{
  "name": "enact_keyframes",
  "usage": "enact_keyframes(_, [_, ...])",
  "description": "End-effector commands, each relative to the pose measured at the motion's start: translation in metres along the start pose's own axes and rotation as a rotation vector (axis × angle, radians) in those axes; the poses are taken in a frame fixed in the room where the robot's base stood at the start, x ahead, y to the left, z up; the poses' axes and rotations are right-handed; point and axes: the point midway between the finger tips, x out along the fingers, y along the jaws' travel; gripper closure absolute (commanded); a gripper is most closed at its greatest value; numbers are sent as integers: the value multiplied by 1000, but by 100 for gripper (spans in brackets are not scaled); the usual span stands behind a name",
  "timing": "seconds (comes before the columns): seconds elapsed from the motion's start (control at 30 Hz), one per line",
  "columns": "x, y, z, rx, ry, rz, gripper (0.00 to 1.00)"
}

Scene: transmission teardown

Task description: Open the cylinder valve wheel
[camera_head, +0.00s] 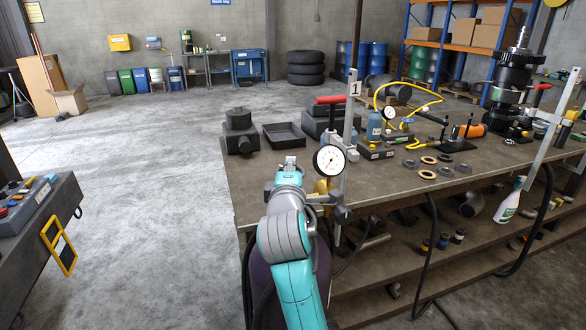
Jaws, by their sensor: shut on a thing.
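A dark purple gas cylinder (321,262) stands at the near left end of the workbench, largely behind my turquoise arm. Metal and brass-coloured fittings (322,187) are at its top, below a round white-faced gauge (330,159). My gripper (291,170) is at the far end of the arm, just left of the gauge and fittings. It is shut on the valve wheel, but the wrist hides most of the jaws and the contact. The wheel itself cannot be made out, so its turn does not show.
The workbench (385,196) extends right, carrying rings, a pump with a yellow hose (418,88) and a press (510,85). A black tray (284,135) lies behind the gripper. A cart (40,215) stands at left. The floor between is clear.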

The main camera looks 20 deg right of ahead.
Motion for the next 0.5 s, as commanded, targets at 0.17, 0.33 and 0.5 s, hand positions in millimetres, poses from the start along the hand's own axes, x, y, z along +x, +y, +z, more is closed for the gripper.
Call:
enact_keyframes(0.17, [0,-1,-1,1,141,-2,100])
enact_keyframes(0.33, [0,-1,-4,1,278,-1,100])
enact_keyframes(0.5, [-1,0,-7,0,402,-1,100])
